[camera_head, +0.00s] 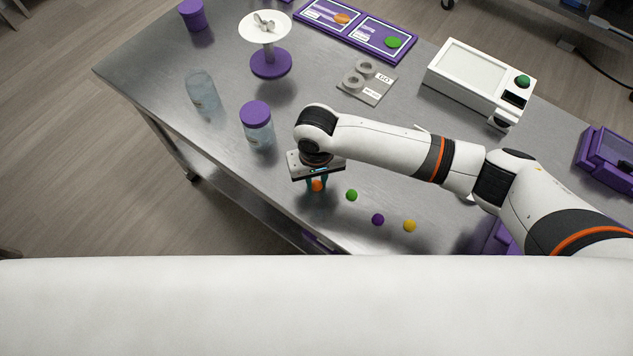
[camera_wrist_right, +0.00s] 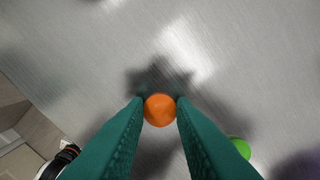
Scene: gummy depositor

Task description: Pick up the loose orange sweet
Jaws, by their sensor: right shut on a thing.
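The orange sweet (camera_head: 317,186) is a small ball near the front edge of the steel table. My right gripper (camera_head: 317,181) points down over it, with its teal fingers on either side of the sweet. In the right wrist view the orange sweet (camera_wrist_right: 159,110) sits between the two green fingertips of the right gripper (camera_wrist_right: 159,106), which are shut on it. A dark shadow lies on the metal beyond it. I cannot tell whether the sweet touches the table. My left gripper is not in view.
A green sweet (camera_head: 351,195), a purple sweet (camera_head: 378,219) and a yellow sweet (camera_head: 409,226) lie to the right. The green one also shows in the wrist view (camera_wrist_right: 240,147). A purple-lidded jar (camera_head: 257,125) stands behind left. The table's front edge is close by.

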